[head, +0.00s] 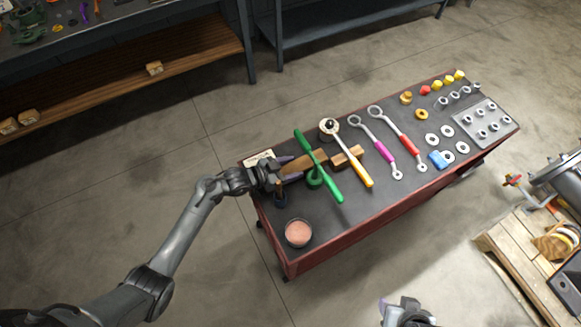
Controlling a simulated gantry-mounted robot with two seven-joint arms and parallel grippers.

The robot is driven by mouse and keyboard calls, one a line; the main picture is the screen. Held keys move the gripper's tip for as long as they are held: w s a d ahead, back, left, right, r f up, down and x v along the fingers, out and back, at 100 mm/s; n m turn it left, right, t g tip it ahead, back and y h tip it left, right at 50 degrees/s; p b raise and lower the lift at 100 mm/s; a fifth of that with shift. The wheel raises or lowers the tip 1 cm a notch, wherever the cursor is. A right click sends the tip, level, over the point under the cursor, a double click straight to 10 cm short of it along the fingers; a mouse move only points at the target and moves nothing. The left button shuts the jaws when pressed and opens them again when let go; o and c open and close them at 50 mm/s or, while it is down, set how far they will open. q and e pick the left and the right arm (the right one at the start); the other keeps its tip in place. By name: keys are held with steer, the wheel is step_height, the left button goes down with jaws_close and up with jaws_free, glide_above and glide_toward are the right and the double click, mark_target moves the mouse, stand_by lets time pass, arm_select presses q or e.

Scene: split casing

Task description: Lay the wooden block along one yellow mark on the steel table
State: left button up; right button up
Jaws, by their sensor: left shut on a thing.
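My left gripper (290,168) is over the left part of the cart top, its purple fingers shut on the near end of a brown wooden block (307,162). A second, smaller wooden block (347,157) lies just to the right. I cannot tell whether the held block touches the cart top. My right gripper (403,312) shows only partly at the bottom edge, away from the cart. I make out no yellow mark or clear steel table.
The red-edged cart (350,231) carries wrenches (398,140), a ratchet (350,155), washers, sockets and a round tin (299,233). A wooden pallet (510,248) stands at right. A bench with a wooden shelf (120,75) is at upper left. Open floor lies between.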

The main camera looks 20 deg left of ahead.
arm_select(q)
steer(key=o, duration=1.1)
steer(key=shift+f, duration=0.1)
steer(key=shift+o, duration=0.2)
steer(key=shift+r, duration=0.25)
steer(key=p+v, duration=0.1)
steer(key=v, duration=1.1)
steer(key=shift+p, duration=0.35)
steer(key=shift+c, duration=0.2)
